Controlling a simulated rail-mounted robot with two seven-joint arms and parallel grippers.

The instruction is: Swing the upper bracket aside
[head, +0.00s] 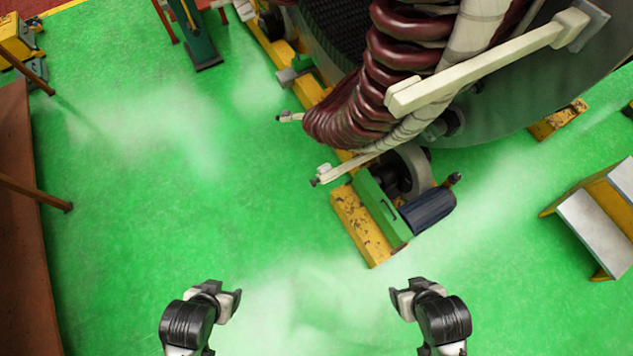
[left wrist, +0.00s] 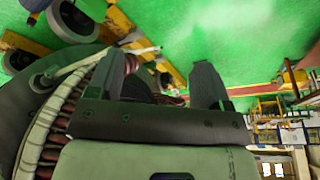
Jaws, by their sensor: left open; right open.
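The upper bracket (head: 480,66) is a long cream bar in the head view. It slants across the dark red coil ends (head: 385,75) of the stator, from a grey plate at upper right down to a blocky end at left. My left gripper (head: 238,302) is open and empty, low at left centre over the green floor. In the left wrist view its two fingers (left wrist: 168,88) stand apart with nothing between them. My right gripper (head: 397,302) is open and empty, low at right. Both grippers are well apart from the bracket.
A yellow roller stand (head: 360,228) with a blue motor (head: 428,211) lies below the stator. Smaller cream arms (head: 335,171) stick out left of the coils. A yellow step platform (head: 598,222) stands at right, and a brown panel (head: 25,230) at left. The floor at left centre is clear.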

